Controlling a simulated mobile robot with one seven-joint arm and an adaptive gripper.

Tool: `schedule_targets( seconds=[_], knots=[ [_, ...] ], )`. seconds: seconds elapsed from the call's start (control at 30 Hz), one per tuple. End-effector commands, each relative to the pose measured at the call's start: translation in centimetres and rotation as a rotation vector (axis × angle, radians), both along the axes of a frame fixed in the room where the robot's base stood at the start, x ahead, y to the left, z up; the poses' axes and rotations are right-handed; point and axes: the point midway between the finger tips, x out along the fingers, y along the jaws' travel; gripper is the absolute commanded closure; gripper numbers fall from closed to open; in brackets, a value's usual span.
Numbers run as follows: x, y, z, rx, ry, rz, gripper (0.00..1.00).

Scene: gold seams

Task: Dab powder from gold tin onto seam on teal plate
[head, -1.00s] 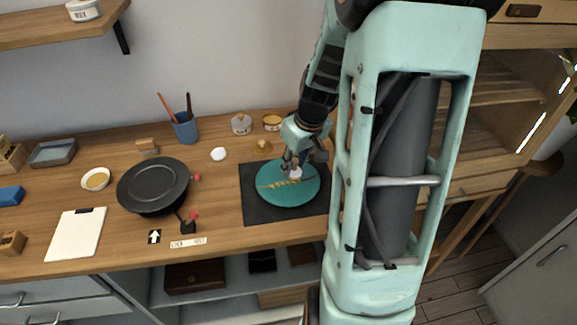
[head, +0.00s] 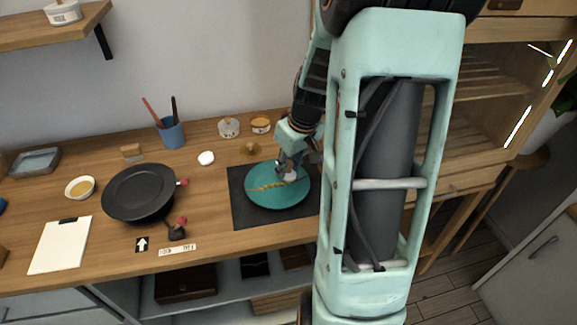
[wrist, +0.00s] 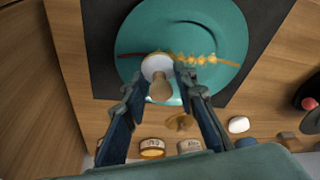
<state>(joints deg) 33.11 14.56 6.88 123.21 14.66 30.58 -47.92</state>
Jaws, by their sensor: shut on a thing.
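The teal plate (head: 270,200) lies on a dark mat. A seam (wrist: 205,60) crosses it, with bright gold patches along its middle and thin darker ends. My gripper (wrist: 160,75) is shut on a dabber (wrist: 160,86) with a wooden handle and a round white pad. In the wrist view the pad overlaps the seam beside the gold patches; whether it touches the plate I cannot tell. In the head view my gripper (head: 291,172) is over the plate's upper right part. The gold tin (head: 260,125) stands behind the mat; it also shows in the wrist view (wrist: 152,148).
A pale tin (head: 228,128) stands left of the gold tin. A small wooden knob-shaped thing (head: 250,149) and a white lump (head: 206,158) lie behind the mat (head: 240,212). A dark pan-like dish (head: 140,190), a blue cup (head: 172,133) and a clipboard (head: 60,245) are further left.

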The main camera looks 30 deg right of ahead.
Motion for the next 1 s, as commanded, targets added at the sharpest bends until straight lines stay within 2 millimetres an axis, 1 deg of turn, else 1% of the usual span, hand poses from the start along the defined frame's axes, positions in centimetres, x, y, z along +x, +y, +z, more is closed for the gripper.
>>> schedule_targets(
  seconds=[0.37,0.5,0.77,1.0],
  knots=[
    [0.0,0.0,-1.1,0.000,0.000,0.000,0.93],
    [-0.1,0.0,-0.9,0.000,0.000,0.000,0.93],
    [-1.2,0.3,-0.8,0.000,0.000,0.000,0.93],
    [-0.4,0.0,-0.9,0.000,0.000,0.000,0.93]
  ],
)
